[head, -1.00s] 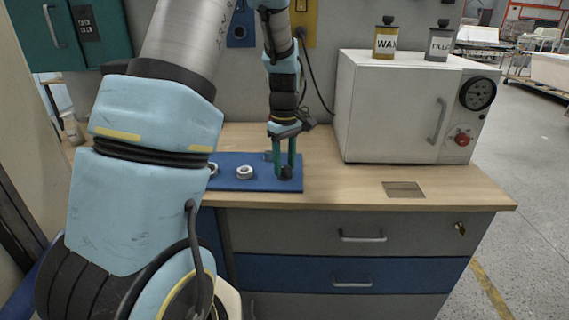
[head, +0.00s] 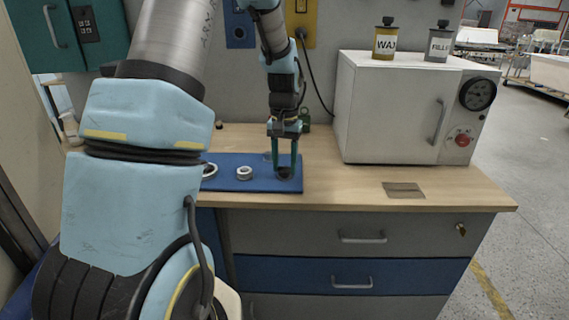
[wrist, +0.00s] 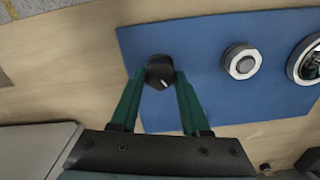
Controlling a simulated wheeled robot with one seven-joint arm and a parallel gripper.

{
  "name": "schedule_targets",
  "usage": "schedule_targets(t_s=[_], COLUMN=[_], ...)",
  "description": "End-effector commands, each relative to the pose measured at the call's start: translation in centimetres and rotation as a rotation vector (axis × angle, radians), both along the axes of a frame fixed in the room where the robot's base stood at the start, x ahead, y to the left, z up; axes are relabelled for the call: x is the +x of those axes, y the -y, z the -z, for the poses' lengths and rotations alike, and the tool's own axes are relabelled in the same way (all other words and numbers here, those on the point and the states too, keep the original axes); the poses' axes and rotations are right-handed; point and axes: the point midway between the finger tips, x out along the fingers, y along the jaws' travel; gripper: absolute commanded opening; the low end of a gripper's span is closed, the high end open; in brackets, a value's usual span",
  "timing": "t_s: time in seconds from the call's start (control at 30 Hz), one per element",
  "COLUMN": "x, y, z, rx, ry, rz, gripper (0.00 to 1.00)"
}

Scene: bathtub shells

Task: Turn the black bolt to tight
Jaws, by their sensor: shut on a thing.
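The black bolt (wrist: 159,73) stands at one end of the blue board in the wrist view, with a short light mark on its dark head. In the head view the bolt (head: 284,173) is a small dark knob at the board's right end. My gripper (wrist: 160,76) has its two green fingers closed on opposite sides of the bolt head. In the head view my gripper (head: 284,170) points straight down at it. The bolt's shaft is hidden.
The blue board (head: 228,181) lies on the wooden bench (head: 345,184). It also carries a silver nut (head: 244,173) and a larger ring fitting (head: 209,169), partly behind my arm. A white oven-like box (head: 385,110) stands to the right.

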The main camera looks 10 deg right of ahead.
Motion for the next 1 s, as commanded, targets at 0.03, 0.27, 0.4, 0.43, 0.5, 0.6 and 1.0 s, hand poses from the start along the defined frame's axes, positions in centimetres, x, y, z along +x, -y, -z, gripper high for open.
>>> schedule_targets(t_s=[0.03,0.27,0.4,0.43,0.5,0.6,1.0], x=[-0.02,-0.03,-0.06,-0.06,-0.04,-0.05,-0.05], y=[-0.02,-0.06,-0.01,-0.01,-0.05,-0.03,-0.03], z=[-0.05,-0.08,-0.07,-0.06,-0.05,-0.04,0.01], rx=[-0.001,0.0,0.0,0.0,0.0,0.0,0.001], ry=[-0.001,-0.002,-0.002,-0.002,-0.002,-0.002,-0.002], rz=[0.042,0.244,0.348,0.367,0.407,0.454,0.535], gripper=[0.0,0.0,0.0,0.0,0.0,0.0,0.0])
